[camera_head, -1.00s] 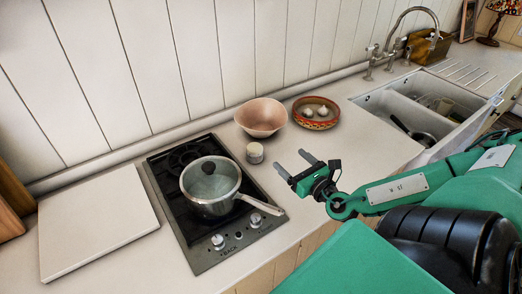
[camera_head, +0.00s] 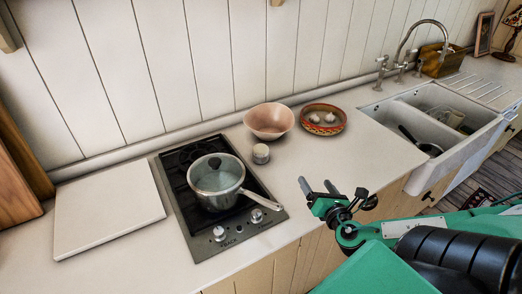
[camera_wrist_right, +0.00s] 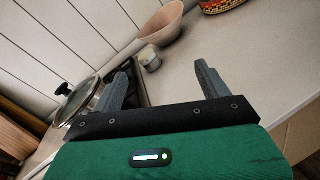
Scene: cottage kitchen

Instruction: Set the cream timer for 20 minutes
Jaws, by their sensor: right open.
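The cream timer (camera_head: 261,153) is a small round cylinder standing on the counter, just right of the hob and in front of the pink bowl. It also shows in the right wrist view (camera_wrist_right: 151,60), beyond and between the fingers. My right gripper (camera_head: 317,186) is open and empty, in front of the timer and to its right, near the counter's front edge. In the right wrist view the fingers (camera_wrist_right: 160,88) are spread apart with nothing between them. The timer's markings are too small to read. My left gripper is not in view.
A lidded saucepan (camera_head: 217,181) sits on the black hob (camera_head: 186,207), its handle pointing right. A pink bowl (camera_head: 269,121) and a patterned dish (camera_head: 323,120) with garlic stand behind. A white board (camera_head: 107,213) lies left; a double sink (camera_head: 425,125) is right. Counter right of the timer is clear.

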